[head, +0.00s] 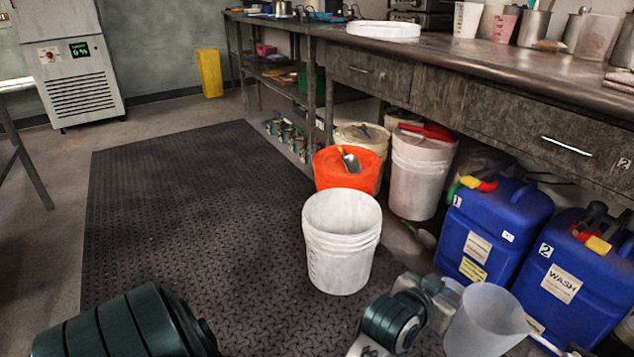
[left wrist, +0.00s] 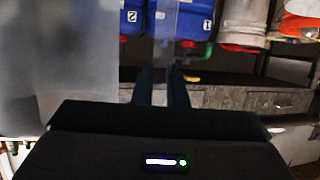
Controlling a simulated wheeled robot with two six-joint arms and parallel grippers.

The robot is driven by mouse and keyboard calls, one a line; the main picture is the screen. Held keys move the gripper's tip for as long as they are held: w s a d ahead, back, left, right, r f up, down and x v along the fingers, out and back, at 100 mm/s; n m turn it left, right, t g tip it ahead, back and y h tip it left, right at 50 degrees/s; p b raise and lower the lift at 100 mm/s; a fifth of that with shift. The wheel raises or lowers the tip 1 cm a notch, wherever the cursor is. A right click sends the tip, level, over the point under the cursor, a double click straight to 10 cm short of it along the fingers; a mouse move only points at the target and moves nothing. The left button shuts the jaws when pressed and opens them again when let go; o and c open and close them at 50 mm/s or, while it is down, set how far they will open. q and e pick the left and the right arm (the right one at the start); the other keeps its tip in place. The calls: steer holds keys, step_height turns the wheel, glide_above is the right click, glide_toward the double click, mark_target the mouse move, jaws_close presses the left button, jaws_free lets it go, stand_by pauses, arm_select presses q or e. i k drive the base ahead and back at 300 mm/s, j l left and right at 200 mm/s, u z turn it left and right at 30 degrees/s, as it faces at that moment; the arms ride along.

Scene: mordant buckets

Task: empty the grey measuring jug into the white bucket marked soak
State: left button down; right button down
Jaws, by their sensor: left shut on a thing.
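The grey translucent measuring jug (head: 487,322) is at the lower right of the head view, roughly upright with its mouth up. My left gripper (head: 442,298) is shut on it at its left side. In the left wrist view the jug (left wrist: 70,65) fills the left side as a blur, and my left gripper's fingers (left wrist: 163,80) are close together at the centre. Whether the jug holds anything cannot be seen. An open white bucket (head: 340,250) stands on the floor mat, left of and beyond the jug, apart from it. Its marking is not readable. My right gripper is out of view.
Blue canisters (head: 490,230) stand right, under the workbench (head: 480,60). The dark mat (head: 190,200) is clear at left.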

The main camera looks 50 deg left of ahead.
mark_target(342, 227)
steer(key=j+u, duration=0.2)
steer(key=j, duration=0.45)
steer(key=i+j+u, duration=0.2)
steer(key=j, duration=0.4)
steer(key=k+j, duration=0.05)
steer(key=k, duration=0.05)
